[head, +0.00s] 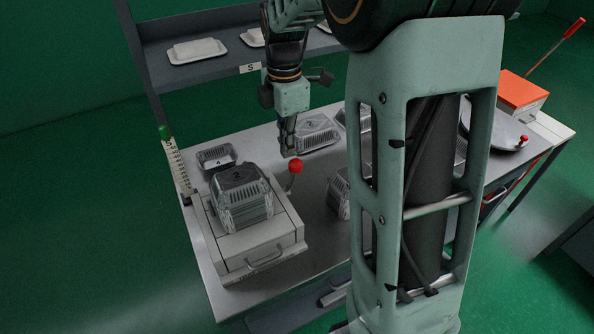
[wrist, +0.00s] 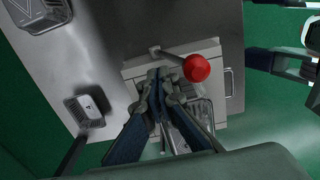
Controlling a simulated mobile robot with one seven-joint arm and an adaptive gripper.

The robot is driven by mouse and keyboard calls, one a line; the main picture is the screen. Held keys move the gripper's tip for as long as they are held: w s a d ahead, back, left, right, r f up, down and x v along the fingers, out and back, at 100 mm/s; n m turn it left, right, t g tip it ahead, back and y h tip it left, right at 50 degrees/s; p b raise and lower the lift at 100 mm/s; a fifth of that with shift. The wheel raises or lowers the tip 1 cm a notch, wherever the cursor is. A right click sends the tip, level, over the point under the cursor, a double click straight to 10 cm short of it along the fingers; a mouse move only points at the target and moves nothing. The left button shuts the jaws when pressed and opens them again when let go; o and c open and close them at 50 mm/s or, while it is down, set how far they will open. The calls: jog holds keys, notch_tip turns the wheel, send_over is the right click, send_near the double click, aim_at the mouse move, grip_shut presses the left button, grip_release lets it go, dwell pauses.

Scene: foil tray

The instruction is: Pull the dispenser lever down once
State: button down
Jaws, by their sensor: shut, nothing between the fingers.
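The dispenser (head: 262,240) is a pale grey box at the table's front left, with a stack of foil trays (head: 241,205) marked 2 on top. It also shows in the wrist view (wrist: 228,82), partly hidden by my fingers. Its lever, a thin rod with a red ball knob (head: 296,166), stands raised at the box's right side. In the wrist view the red knob (wrist: 196,68) is just right of my fingertips. My gripper (head: 290,153) is shut and empty, pointing down just above the knob in the head view. I cannot tell whether it touches the knob.
A small tray marked 4 (head: 216,157) lies behind the dispenser. Another foil tray (head: 317,133) lies behind my gripper. A green-capped post (head: 175,160) stands at the left edge, a shelf (head: 240,70) behind. An orange-topped box (head: 520,92) with a red-handled lever is far right.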

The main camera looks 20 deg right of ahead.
aim_at(298, 166)
jog(key=shift+f, duration=0.7)
jog(key=shift+s, duration=0.15)
jog(key=shift+s+d+b, duration=0.25)
jog(key=shift+s+b, duration=0.3)
jog(key=shift+s, duration=0.65)
jog(key=shift+s+d+f+b, duration=0.15)
jog(key=shift+s+f+b, duration=0.3)
jog(key=shift+s, duration=0.3)
jog(key=shift+s+d+f+b, duration=0.15)
jog(key=shift+s+f+b, duration=0.2)
jog(key=shift+s, duration=0.35)
